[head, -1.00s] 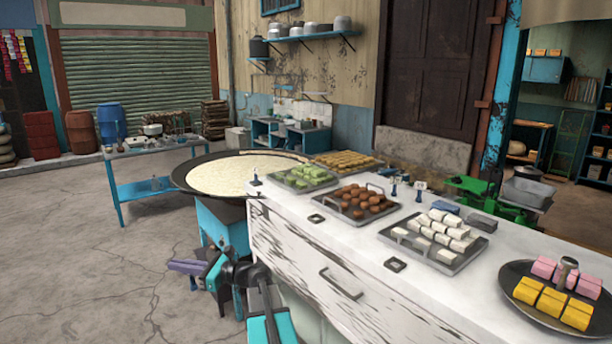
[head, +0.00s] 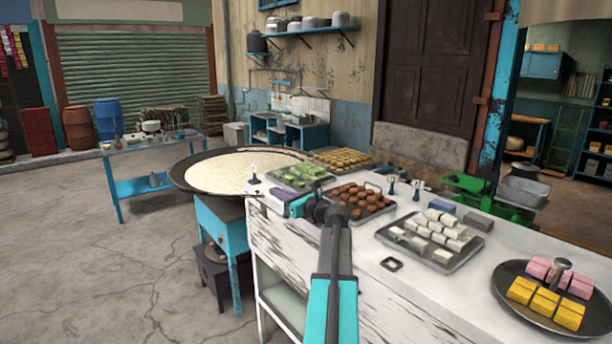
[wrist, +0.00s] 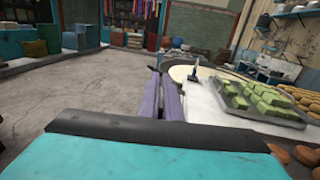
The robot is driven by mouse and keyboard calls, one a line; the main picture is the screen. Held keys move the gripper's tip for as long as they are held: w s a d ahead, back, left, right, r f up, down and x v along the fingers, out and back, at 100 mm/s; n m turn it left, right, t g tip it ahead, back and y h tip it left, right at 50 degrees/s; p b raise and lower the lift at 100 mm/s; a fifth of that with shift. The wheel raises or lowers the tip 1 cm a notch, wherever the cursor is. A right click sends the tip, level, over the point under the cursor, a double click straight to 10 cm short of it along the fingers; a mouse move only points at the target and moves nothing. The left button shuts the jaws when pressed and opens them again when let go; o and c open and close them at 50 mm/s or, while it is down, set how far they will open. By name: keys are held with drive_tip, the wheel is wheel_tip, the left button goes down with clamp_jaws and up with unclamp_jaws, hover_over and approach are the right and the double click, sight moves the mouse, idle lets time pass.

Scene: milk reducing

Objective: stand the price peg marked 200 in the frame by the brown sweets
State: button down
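The brown sweets (head: 360,196) sit on a metal tray in the middle of the white counter. The small frame in front of that tray is hidden behind my arm. One dark peg (head: 253,178) stands at the counter's left end, by the green sweets; the wrist view also shows it (wrist: 194,72). Two more pegs stand behind the trays, one (head: 391,187) left of the other (head: 416,189). No number is readable. My gripper (head: 258,194) is over the counter's left front edge, just in front of the left peg. Its purple fingers (wrist: 165,80) look close together, apparently empty.
Green sweets (head: 300,175) and white sweets (head: 432,230) lie on trays to either side. A wide milk pan (head: 180,178) adjoins the counter's left end.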

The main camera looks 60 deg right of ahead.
drive_tip(key=s+d+r+m+h, duration=0.1)
drive_tip(key=s+d+r+h, duration=0.2)
drive_tip(key=s+d, duration=0.3)
drive_tip(key=shift+s+d+r+m+g, duration=0.3)
drive_tip(key=shift+d+r+m+g, duration=0.1)
drive_tip(key=shift+d+r, duration=0.55)
drive_tip(key=shift+f, duration=0.2)
drive_tip(key=shift+f+b, duration=2.1)
drive_tip(key=shift+f, duration=1)
drive_tip(key=shift+f, duration=0.2)
drive_tip(key=c, duration=1.9)
unclamp_jaws()
drive_tip(key=shift+s, duration=0.15)
